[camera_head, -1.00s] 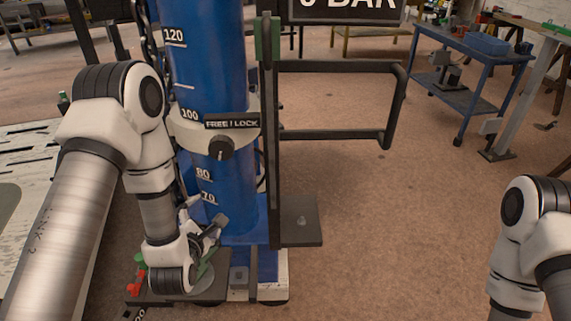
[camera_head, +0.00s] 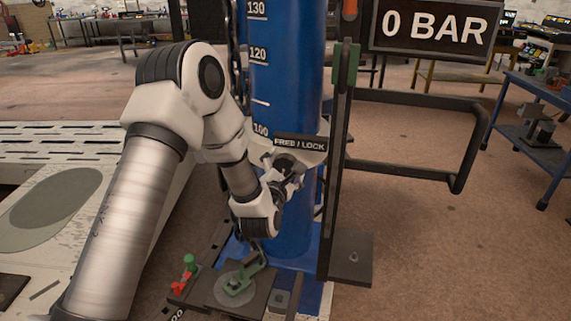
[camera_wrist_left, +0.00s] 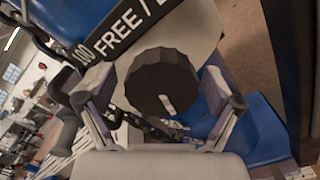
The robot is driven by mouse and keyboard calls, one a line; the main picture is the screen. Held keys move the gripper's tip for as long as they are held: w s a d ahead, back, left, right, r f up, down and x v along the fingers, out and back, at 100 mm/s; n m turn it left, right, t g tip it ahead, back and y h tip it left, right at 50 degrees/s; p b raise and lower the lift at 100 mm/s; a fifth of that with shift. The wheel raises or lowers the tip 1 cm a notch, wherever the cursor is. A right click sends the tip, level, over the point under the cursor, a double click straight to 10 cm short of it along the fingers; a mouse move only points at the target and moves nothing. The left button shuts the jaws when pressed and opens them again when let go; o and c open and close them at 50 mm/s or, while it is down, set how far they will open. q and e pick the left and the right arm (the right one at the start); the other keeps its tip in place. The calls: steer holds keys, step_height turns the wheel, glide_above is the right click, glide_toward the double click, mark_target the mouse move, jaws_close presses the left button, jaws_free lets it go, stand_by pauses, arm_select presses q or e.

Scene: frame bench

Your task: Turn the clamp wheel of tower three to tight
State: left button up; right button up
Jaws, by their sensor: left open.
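The blue tower (camera_head: 285,90) stands in the middle of the head view, with printed numbers up its side. A grey collar on it carries a FREE / LOCK plate (camera_head: 300,144). Below the plate is a black faceted knob, clear in the left wrist view (camera_wrist_left: 155,78), with a white mark near its lower edge. My left gripper (camera_head: 288,178) is at the knob, with its open fingers on either side of it in the left wrist view. I cannot tell whether they touch it. No tower number shows. My right gripper is out of view.
A dark upright and handrail (camera_head: 410,100) stand right of the tower, under a 0 BAR display (camera_head: 432,28). A green-handled clamp (camera_head: 240,282) and small red and green parts (camera_head: 185,272) sit at the base. A blue trolley (camera_head: 530,135) stands at the right.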

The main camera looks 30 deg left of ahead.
arm_select(q)
steer(key=shift+d, duration=0.1)
steer(key=shift+d, duration=0.1)
steer(key=c, duration=1.1)
steer(key=shift+c, duration=0.3)
